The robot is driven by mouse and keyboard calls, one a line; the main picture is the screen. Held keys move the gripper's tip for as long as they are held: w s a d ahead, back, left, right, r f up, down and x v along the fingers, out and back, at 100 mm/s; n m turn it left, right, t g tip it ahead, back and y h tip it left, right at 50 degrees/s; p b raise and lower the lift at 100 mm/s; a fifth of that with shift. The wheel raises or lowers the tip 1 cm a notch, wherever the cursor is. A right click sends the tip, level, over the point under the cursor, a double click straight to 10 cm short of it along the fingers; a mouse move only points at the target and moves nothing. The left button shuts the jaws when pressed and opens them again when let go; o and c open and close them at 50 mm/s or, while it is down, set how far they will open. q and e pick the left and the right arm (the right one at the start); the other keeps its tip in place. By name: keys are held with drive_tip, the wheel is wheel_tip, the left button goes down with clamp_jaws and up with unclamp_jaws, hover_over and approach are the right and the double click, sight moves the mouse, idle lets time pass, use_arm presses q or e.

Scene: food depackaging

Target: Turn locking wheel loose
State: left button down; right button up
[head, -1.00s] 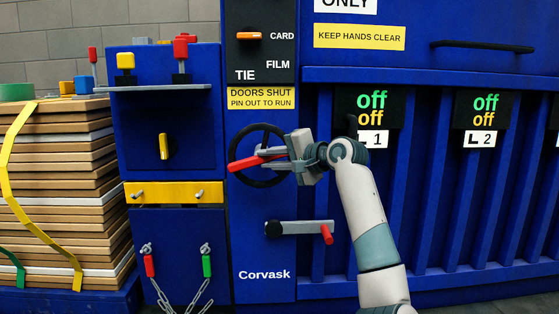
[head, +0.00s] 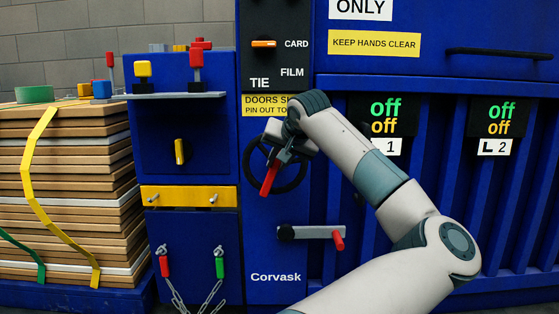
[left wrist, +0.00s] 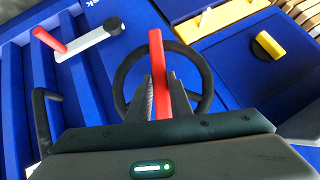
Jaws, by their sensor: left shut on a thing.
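The locking wheel (head: 302,180) is a black ring on the blue panel with a red bar (head: 269,179) across it. The bar slants down to the lower left in the head view. My left gripper (head: 279,160) is at the wheel, shut on the red bar, and covers the wheel's upper part. In the left wrist view the two grey fingers (left wrist: 160,97) press on both sides of the red bar (left wrist: 157,60), with the wheel ring (left wrist: 203,75) behind. My right gripper is not in view.
A grey lever with a red grip (head: 338,241) sits below the wheel. A selector panel with an orange knob (head: 264,44) is above. To the left are a cabinet with a shelf (head: 178,96), a yellow bar (head: 188,196), hanging chains, and a strapped stack of boards (head: 70,180).

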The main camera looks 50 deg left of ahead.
use_arm(q)
drive_tip(key=shift+s+n+t+h, duration=0.1)
drive_tip(key=shift+n+t+h, duration=0.2)
drive_tip(key=shift+t+h, duration=0.1)
drive_tip(key=shift+f, duration=0.1)
drive_tip(key=c, duration=1.6)
unclamp_jaws()
drive_tip(key=shift+a, duration=0.1)
drive_tip(key=shift+r, duration=0.2)
